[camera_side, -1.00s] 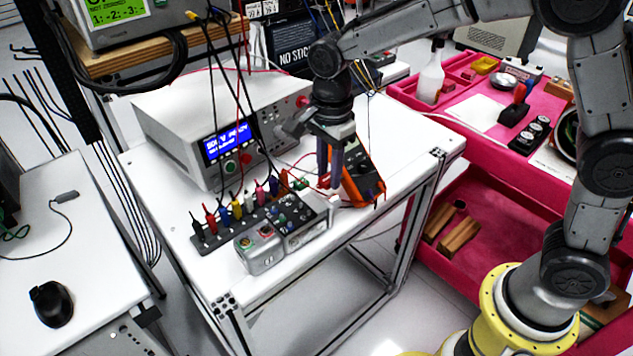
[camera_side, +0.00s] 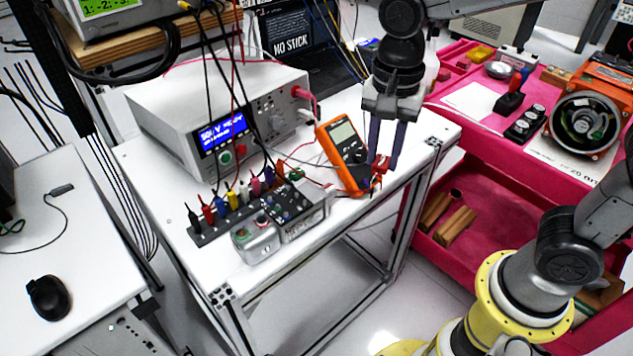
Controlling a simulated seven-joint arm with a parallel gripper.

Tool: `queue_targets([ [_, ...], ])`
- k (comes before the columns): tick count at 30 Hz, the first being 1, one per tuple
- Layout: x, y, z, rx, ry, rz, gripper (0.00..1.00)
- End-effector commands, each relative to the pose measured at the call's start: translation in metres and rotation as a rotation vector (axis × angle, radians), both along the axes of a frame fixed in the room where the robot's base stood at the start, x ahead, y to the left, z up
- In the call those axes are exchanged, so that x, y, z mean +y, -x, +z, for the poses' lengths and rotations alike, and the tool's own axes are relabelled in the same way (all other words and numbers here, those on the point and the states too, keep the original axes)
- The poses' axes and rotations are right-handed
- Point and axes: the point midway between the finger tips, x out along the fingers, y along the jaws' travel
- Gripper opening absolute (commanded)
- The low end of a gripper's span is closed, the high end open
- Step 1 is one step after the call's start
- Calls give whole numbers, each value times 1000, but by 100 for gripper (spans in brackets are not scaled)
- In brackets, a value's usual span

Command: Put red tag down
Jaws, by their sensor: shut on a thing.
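My gripper (camera_side: 383,163) points down over the right part of the white cart top, just right of the orange multimeter (camera_side: 343,150). Its two dark blue fingers stand a little apart, shut on a small red piece, the red tag (camera_side: 382,162), which shows between the fingertips. The tag is small and partly hidden by the fingers. I cannot tell whether it touches the cart top or hangs slightly above it. Other red bits show just below, at the multimeter's lower end, and are hard to tell apart from the tag.
A bench power supply (camera_side: 225,120) stands at the back left of the cart (camera_side: 405,190). A rack of coloured plugs (camera_side: 235,215) and a small grey device (camera_side: 255,240) sit in front. Cables cross behind the multimeter. Red trays (camera_side: 490,190) stand to the right.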

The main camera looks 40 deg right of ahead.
Motion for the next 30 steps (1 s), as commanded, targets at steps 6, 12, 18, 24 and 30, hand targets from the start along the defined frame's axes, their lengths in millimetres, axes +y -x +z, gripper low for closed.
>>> queue_targets([
  [6,2,-6,-2,2,1,398,0],
  [12,1,-13,-7,2,0,761,0],
  [18,0,-20,-12,1,0,1121,0],
  [24,-3,-28,-20,2,0,1477,0],
  [30,-7,-36,-30,2,-1,1830,0],
])
